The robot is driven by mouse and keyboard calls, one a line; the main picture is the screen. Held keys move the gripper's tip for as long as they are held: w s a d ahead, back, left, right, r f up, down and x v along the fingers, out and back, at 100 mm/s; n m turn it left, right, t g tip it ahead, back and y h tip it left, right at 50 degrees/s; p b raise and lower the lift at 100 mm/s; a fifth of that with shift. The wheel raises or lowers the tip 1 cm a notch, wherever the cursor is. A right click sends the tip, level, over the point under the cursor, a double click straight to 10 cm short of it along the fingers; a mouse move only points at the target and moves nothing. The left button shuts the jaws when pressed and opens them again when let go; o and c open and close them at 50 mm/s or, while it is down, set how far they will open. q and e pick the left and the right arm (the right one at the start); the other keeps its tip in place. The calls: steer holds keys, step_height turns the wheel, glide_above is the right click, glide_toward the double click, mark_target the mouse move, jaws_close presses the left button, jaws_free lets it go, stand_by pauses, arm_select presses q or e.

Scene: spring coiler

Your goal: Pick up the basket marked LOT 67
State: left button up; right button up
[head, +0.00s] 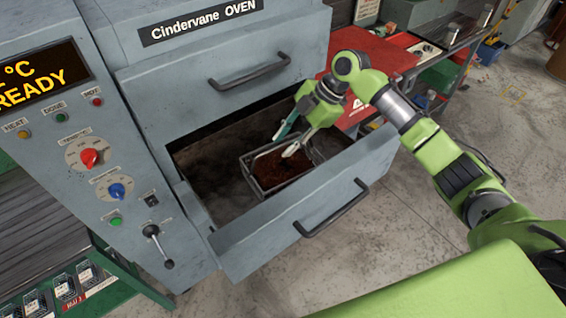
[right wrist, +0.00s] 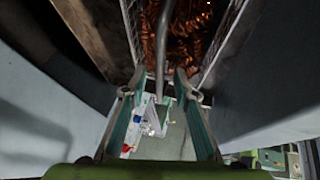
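A wire basket (head: 254,184) with a dark metal frame and reddish-brown contents sits inside the open oven drawer (head: 290,226). In the right wrist view its contents look like copper coils (right wrist: 182,35), and a grey metal bar (right wrist: 161,45) runs down the middle of the picture. My right gripper (head: 289,140) reaches down over the basket's far right part. In the right wrist view the gripper (right wrist: 159,88) has its two fingers apart, with the bar between them and a gap on each side. No LOT 67 marking is readable. My left gripper is not in view.
The grey Cindervane oven (head: 225,60) stands above the drawer, with a control panel (head: 105,150) at left. The drawer's front wall has a bar handle (head: 332,210). A red-topped bench (head: 375,50) stands behind. Floor in front of the drawer is clear.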

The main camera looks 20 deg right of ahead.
steer(key=shift+x, duration=0.95)
steer(key=shift+f, duration=0.15)
jaws_close()
steer(key=shift+w, duration=0.1)
